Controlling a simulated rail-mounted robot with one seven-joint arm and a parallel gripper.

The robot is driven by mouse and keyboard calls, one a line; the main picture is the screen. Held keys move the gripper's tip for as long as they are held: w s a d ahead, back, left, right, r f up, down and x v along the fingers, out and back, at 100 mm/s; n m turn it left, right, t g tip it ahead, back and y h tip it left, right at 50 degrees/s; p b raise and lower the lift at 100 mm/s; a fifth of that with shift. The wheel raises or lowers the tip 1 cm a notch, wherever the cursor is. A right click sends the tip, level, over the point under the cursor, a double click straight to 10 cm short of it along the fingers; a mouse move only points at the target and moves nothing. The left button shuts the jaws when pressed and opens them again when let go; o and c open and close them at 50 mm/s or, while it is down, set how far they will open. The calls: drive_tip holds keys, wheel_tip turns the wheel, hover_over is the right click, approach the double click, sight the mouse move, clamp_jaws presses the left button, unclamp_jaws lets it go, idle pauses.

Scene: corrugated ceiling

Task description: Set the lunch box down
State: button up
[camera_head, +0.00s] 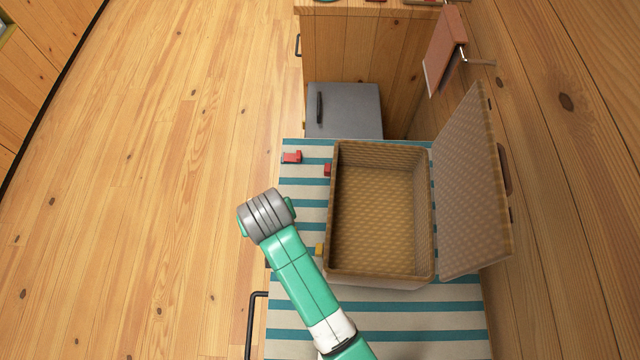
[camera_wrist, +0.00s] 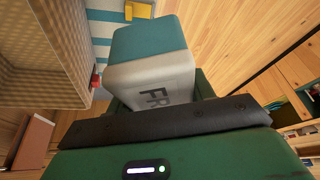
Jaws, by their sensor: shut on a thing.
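The lunch box (camera_wrist: 165,80) is white with a teal top and dark letters on its side, in the middle of the wrist view. My gripper (camera_wrist: 158,97) is shut on it, with green fingers at its two sides. In the head view my arm's wrist (camera_head: 266,215) is over the left edge of the striped surface (camera_head: 390,322). It hides the gripper and the lunch box there. The wrist view does not show clearly what is under the box.
An open wicker case (camera_head: 380,220) stands empty on the striped surface, its lid (camera_head: 470,190) raised toward the wall. Small red items (camera_head: 291,157) and a yellow block (camera_head: 319,249) lie left of it. A grey-topped unit (camera_head: 345,110) is beyond. The striped front area is clear.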

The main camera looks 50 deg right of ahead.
drive_tip(key=d+f+m+b, duration=0.2)
drive_tip(key=d+f+m, duration=0.1)
drive_tip(key=d, duration=0.8)
drive_tip(key=m+g+h+b, duration=0.3)
drive_tip(key=m+b, duration=0.2)
drive_tip(key=m, duration=0.2)
hover_over(377, 192)
drive_tip(key=a, duration=0.1)
wheel_tip(377, 192, down, 5)
wheel_tip(377, 192, down, 10)
drive_tip(key=shift+a+f+b, duration=0.1)
drive_tip(key=shift+a+b, duration=0.05)
drive_tip(key=shift+b, duration=0.55)
drive_tip(key=shift+f, duration=0.15)
drive_tip(key=o, duration=1.1)
drive_tip(key=p+v, duration=0.2)
drive_tip(key=v, duration=1)
drive_tip(key=shift+r+y, duration=0.3)
drive_tip(key=shift+s, duration=0.1)
